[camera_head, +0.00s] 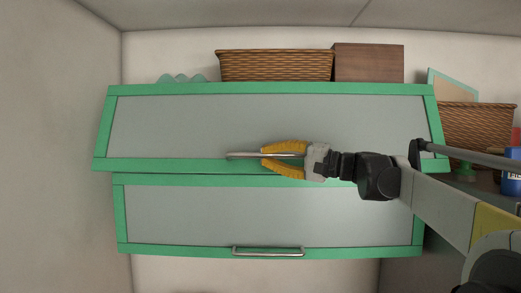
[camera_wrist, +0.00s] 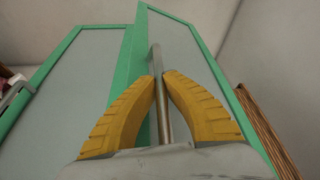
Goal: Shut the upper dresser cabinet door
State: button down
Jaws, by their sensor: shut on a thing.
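The upper cabinet door (camera_head: 200,125) is a grey panel in a green frame. It is tilted out a little at its lower edge, standing in front of the lower door, so it is partly open. Its metal bar handle (camera_head: 242,155) runs along the lower edge. My gripper (camera_head: 268,155) has yellow fingers closed around this handle from the right. In the wrist view the handle (camera_wrist: 159,95) lies between the two fingers (camera_wrist: 158,85), with the upper door's panel (camera_wrist: 190,65) behind it. The middle of the handle is hidden by the fingers in the head view.
The lower door (camera_head: 180,215) looks shut, with its own handle (camera_head: 268,250). A wicker basket (camera_head: 275,65) and a brown box (camera_head: 368,62) stand on top. At the right, another basket (camera_head: 480,125) and a blue container (camera_head: 511,172) sit on an open shelf.

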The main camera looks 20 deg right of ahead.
jog(key=w+d+f+n+y, duration=0.1)
jog(key=w+d+f+n, duration=0.1)
jog(key=w, duration=0.6)
jog(key=shift+d+f+n+y, duration=0.35)
jog(key=shift+f+n, duration=0.1)
jog(key=shift+n, duration=0.65)
jog(key=c, duration=1.4)
grip_release()
jog(key=shift+s, duration=0.15)
jog(key=shift+c, duration=0.2)
jog(key=v, duration=1.2)
